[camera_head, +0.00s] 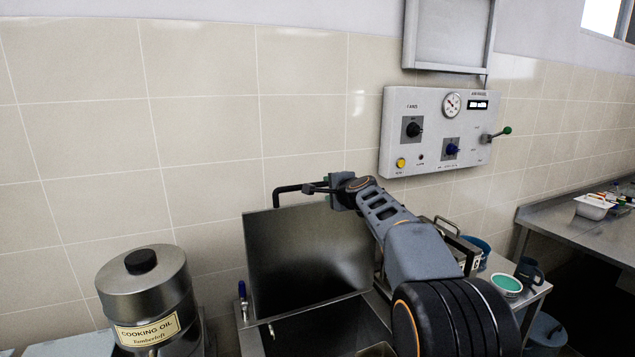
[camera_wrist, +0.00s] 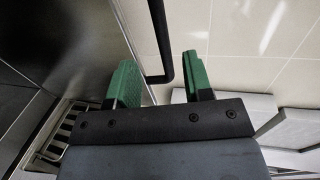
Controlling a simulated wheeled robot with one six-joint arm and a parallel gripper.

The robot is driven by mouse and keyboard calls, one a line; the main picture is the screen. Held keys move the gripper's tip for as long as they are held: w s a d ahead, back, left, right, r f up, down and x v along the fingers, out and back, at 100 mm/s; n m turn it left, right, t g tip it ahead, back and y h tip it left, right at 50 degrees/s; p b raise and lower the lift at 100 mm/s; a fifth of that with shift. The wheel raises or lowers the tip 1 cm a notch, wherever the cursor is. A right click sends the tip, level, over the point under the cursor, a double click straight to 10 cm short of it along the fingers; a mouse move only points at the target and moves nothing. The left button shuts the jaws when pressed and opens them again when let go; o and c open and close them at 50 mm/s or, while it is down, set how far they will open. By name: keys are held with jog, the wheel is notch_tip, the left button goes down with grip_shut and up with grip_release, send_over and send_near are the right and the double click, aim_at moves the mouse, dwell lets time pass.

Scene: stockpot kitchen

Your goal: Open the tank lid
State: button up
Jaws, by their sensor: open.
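The tank lid (camera_head: 305,250) is a flat steel panel standing steeply raised at the back of the tank, near the tiled wall. The dark tank opening (camera_head: 325,325) shows below it. A black bar handle (camera_head: 285,190) sticks up at the lid's top edge; in the wrist view the bar (camera_wrist: 160,40) runs down between my fingers. My gripper (camera_head: 322,187) is at the lid's top edge, by the handle. Its green fingers (camera_wrist: 157,65) are apart, with space on both sides of the bar. My arm hides the tank's right side.
A cooking oil canister (camera_head: 148,290) stands left of the tank. A control panel (camera_head: 437,132) with knobs and a green-tipped lever is on the wall above right. A side table with a green bowl (camera_head: 506,285) and a dark mug (camera_head: 529,271) is to the right.

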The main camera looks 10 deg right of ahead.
aim_at(319, 184)
jog(key=p+x, duration=0.4)
jog(key=x, duration=0.4)
jog(key=shift+w+a, duration=0.15)
jog(key=shift+w, duration=0.25)
jog(key=shift+p+x, duration=0.75)
jog(key=shift+x, duration=0.25)
jog(key=shift+f, duration=0.15)
grip_shut()
